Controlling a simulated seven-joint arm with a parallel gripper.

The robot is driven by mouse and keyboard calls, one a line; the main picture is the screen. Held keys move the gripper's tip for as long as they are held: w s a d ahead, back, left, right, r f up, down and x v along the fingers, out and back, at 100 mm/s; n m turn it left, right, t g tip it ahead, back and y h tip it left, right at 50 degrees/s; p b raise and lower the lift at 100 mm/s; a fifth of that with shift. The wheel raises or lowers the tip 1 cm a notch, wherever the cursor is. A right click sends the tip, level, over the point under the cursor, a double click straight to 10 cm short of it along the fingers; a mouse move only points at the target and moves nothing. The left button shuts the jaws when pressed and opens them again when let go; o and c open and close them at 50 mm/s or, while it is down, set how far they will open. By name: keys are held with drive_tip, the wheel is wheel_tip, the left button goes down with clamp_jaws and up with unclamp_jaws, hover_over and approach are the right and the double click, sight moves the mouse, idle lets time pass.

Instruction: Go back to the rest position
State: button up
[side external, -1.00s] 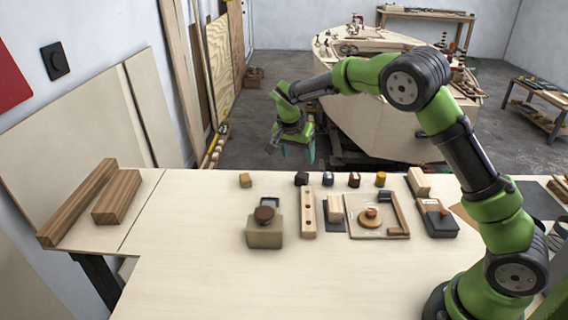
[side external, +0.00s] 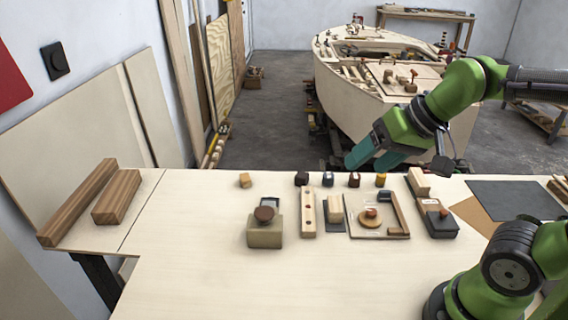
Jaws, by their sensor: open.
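My gripper (side external: 367,160) has teal fingers and is open and empty. It hangs in the air over the far edge of the table, right of centre, tilted down to the left. It is apart from the small blocks on the table. Behind it the lower hull (side external: 345,95) is partly hidden. My green and black arm stands at the right and runs out of the picture at the right edge.
The pale table (side external: 200,270) carries a block with a brown knob (side external: 265,230), a holed strip (side external: 308,215), a square board (side external: 358,227), a dark-topped block (side external: 438,220) and several small blocks. Brown wooden blocks (side external: 118,197) lie at left. The front middle is clear.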

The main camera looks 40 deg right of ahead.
drive_tip(key=shift+s+a+f+n, duration=0.15)
drive_tip(key=shift+s+f+n, duration=0.1)
drive_tip(key=shift+s, duration=0.35)
drive_tip(key=shift+s+a+f+n, duration=0.15)
drive_tip(key=shift+s+n, duration=0.1)
drive_tip(key=shift+s, duration=0.35)
drive_tip(key=o, duration=0.4)
drive_tip(key=shift+f, duration=0.15)
drive_tip(key=shift+c, duration=0.2)
drive_tip(key=shift+o, duration=1.3)
drive_tip(key=shift+w+a+f, duration=0.2)
drive_tip(key=shift+w+f, duration=0.15)
drive_tip(key=shift+f, duration=0.15)
drive_tip(key=w+a+f+m+g+h, duration=0.1)
drive_tip(key=w+f+m+g, duration=0.1)
drive_tip(key=w, duration=0.7)
drive_tip(key=w+a+f+m+g, duration=0.1)
drive_tip(key=w+g, duration=0.2)
drive_tip(key=w, duration=0.5)
drive_tip(key=w+a+f+m+g+h, duration=0.1)
drive_tip(key=w+a+f+m+g, duration=0.1)
drive_tip(key=w, duration=0.7)
drive_tip(key=f, duration=0.9)
drive_tip(key=shift+s+d+f, duration=0.1)
drive_tip(key=shift+s+d, duration=0.05)
drive_tip(key=shift+d, duration=0.05)
